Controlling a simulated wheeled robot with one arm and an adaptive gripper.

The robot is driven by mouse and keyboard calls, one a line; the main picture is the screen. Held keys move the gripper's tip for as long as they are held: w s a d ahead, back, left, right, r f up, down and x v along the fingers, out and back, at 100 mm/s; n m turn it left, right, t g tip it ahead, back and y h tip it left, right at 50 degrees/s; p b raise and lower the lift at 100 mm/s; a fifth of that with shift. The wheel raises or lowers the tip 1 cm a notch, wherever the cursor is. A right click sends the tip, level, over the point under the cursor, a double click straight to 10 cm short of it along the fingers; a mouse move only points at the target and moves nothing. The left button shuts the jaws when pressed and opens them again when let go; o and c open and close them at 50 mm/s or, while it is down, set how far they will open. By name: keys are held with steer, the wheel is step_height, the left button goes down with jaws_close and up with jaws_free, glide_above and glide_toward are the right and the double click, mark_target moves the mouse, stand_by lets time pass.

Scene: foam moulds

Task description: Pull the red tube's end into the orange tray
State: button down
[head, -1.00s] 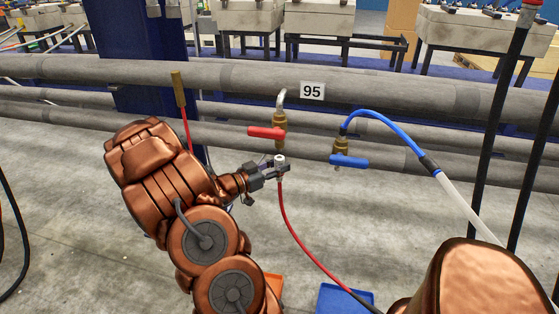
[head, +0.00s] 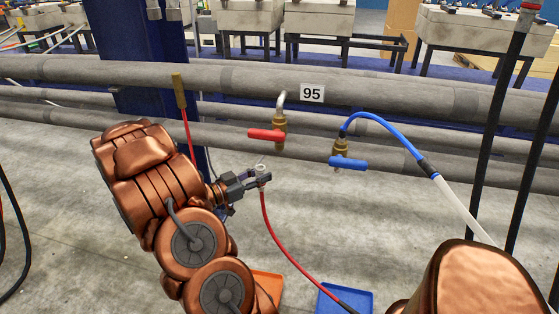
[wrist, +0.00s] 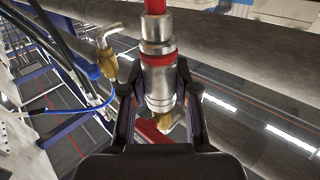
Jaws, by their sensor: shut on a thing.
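My gripper (head: 260,180) is shut on the metal end fitting (head: 262,170) of the red tube (head: 277,237). The fitting, silver with a red band, also shows between the fingers in the wrist view (wrist: 158,75). It is below and left of the brass valve with the red handle (head: 267,134), with a visible gap. The tube hangs from the fitting and runs down to the right. The orange tray (head: 267,283) is on the floor below, partly hidden by my arm.
A blue tray (head: 345,297) is right of the orange one. A blue hose (head: 385,125) is on the blue-handled valve (head: 348,162) to the right. Thick grey pipes (head: 400,92) cross behind. A thin red line with a brass end (head: 179,90) rises behind my arm.

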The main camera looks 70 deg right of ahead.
steer(key=p+v, duration=0.1)
steer(key=v, duration=0.5)
stand_by(0.4)
steer(key=shift+w+a, duration=0.1)
steer(key=shift+w, duration=0.05)
